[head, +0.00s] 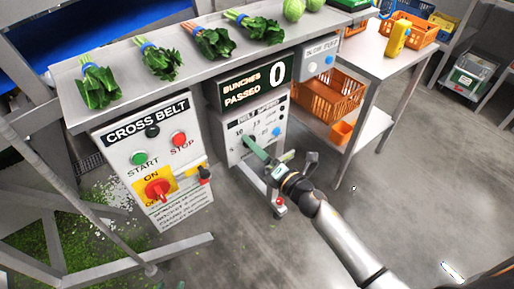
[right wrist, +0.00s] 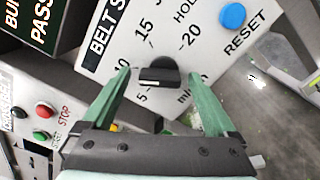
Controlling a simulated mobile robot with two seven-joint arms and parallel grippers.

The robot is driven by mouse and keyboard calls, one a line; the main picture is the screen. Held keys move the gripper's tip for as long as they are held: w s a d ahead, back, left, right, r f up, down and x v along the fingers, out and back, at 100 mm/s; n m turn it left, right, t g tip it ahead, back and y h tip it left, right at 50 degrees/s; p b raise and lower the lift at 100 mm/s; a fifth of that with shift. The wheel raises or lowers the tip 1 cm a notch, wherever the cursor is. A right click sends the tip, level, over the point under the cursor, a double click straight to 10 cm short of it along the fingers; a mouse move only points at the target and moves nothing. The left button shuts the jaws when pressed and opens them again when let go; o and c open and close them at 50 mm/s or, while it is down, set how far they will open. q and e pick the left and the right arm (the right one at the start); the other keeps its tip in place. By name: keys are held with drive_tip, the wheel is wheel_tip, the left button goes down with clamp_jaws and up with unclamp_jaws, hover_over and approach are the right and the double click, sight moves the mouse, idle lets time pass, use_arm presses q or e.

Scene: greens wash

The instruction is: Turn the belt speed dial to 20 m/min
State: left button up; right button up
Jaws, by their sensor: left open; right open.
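The belt speed dial (right wrist: 160,72) is a black knob with a raised bar on a pale panel (right wrist: 205,65), marked 5, 10, 15 and 20 m/min. The bar lies roughly level in the right wrist view, with its left end toward the 5 and 10 side; its exact reading is hard to tell. My right gripper (right wrist: 160,88) is open, with one green finger on each side of the dial and gaps to the knob. In the head view my right gripper (head: 265,160) is in front of the panel and covers part of the dial area. My left gripper is not in view.
A blue reset button (right wrist: 232,15) sits near the dial. Left is the cross belt box (head: 150,160) with start and stop buttons and a red switch (head: 158,189). Greens lie on the steel ledge (head: 190,75) above. A side table (head: 375,60) stands right; the floor there is open.

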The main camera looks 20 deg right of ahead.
drive_tip(key=shift+c, duration=0.3)
drive_tip(key=c, duration=1.3)
use_arm(q)
drive_tip(key=shift+r, duration=0.1)
